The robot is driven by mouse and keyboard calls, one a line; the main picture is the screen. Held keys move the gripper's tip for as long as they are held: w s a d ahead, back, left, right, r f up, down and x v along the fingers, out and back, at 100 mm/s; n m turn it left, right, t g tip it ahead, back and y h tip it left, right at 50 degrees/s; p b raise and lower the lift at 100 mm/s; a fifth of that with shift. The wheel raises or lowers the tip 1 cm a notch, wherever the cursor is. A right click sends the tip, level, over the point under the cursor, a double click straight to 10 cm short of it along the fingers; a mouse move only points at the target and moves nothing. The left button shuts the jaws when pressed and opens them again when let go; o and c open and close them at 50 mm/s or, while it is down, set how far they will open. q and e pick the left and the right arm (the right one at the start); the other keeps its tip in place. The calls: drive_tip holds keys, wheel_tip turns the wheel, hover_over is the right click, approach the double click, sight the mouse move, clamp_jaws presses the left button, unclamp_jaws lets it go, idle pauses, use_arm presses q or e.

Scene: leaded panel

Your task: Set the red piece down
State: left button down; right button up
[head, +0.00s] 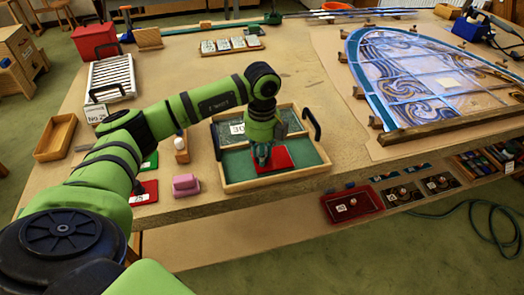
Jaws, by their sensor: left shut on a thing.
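The red piece (282,160) is a flat red square over the front part of a wooden tray (275,181) with a green lining. A card reading 30 (237,128) is at the tray's back left. My left gripper (262,158) points down over the tray and is shut on the red piece at its left side. The fingertips partly hide the piece, and I cannot tell whether it touches the lining. My right gripper is not in view.
The tray has dark upright handles at left and right. A leaded panel (430,78) lies at the right. Bare table lies between tray and panel.

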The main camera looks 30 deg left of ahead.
use_arm(q)
drive_tip(key=c, duration=1)
unclamp_jaws()
drive_tip(key=shift+f, duration=0.15)
drive_tip(key=shift+o, duration=0.2)
wheel_tip(320, 180, up, 12)
drive_tip(key=shift+f+b, duration=0.25)
drive_tip(key=shift+b, duration=0.75)
drive_tip(key=shift+r, duration=0.45)
